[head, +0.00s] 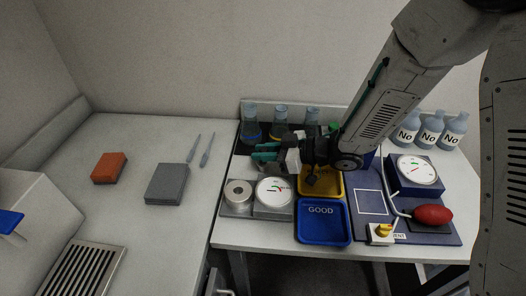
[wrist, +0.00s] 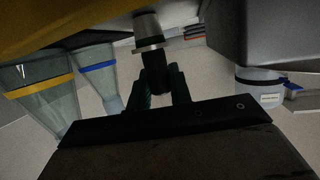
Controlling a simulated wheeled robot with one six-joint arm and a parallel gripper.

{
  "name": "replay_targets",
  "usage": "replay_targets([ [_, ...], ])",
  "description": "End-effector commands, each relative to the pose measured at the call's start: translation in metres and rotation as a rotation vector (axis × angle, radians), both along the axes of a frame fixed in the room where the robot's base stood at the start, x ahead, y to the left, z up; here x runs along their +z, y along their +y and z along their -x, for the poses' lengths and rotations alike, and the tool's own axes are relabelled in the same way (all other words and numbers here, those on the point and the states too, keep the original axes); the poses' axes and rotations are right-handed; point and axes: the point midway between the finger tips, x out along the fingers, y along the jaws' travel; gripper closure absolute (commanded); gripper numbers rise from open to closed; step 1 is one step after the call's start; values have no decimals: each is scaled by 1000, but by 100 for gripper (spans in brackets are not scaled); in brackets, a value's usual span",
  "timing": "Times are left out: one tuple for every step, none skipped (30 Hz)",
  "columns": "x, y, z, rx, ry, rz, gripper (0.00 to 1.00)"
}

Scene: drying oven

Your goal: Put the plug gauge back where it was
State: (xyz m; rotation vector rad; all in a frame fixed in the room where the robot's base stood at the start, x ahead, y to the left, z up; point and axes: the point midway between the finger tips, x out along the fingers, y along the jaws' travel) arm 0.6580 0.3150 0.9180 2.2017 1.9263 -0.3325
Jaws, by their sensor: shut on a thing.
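My gripper (head: 264,152) is above the back left part of the right-hand table, behind the dial gauge, with its teal fingers pointing left. In the wrist view my gripper (wrist: 160,84) is shut on the dark handle of the plug gauge (wrist: 148,30). The plug gauge has a bright metal cylinder and a wider collar beyond the fingers. I cannot make it out clearly in the head view. I cannot tell whether it touches anything.
Flasks (head: 280,116) stand behind my gripper. A grey block with a metal ring (head: 238,193) and dial gauge (head: 274,191) lies in front. A yellow tray (head: 334,190), blue GOOD tray (head: 323,236), red bulb (head: 433,215) and bottles (head: 431,128) are to the right.

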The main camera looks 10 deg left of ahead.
Motion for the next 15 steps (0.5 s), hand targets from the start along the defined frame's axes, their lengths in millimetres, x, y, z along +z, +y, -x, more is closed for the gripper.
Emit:
replay_targets([
  [1, 0, 0, 0, -1, -1, 100],
  [1, 1, 0, 0, -1, -1, 100],
  [1, 1, 0, 1, -1, -1, 100],
  [1, 1, 0, 1, -1, -1, 100],
  [1, 1, 0, 1, -1, -1, 100],
  [0, 1, 0, 1, -1, 0, 100],
  [-1, 1, 0, 1, -1, 0, 100],
  [-2, 1, 0, 2, 1, 0, 100],
  [-3, 1, 1, 2, 1, 0, 100],
  [-4, 1, 1, 2, 1, 0, 100],
  [-5, 1, 1, 2, 1, 0, 100],
  [-7, 2, 1, 2, 1, 1, 100],
  [-8, 2, 1, 2, 2, 1, 100],
  [-9, 2, 1, 3, 2, 2, 100],
  [-11, 2, 1, 2, 3, 2, 100],
])
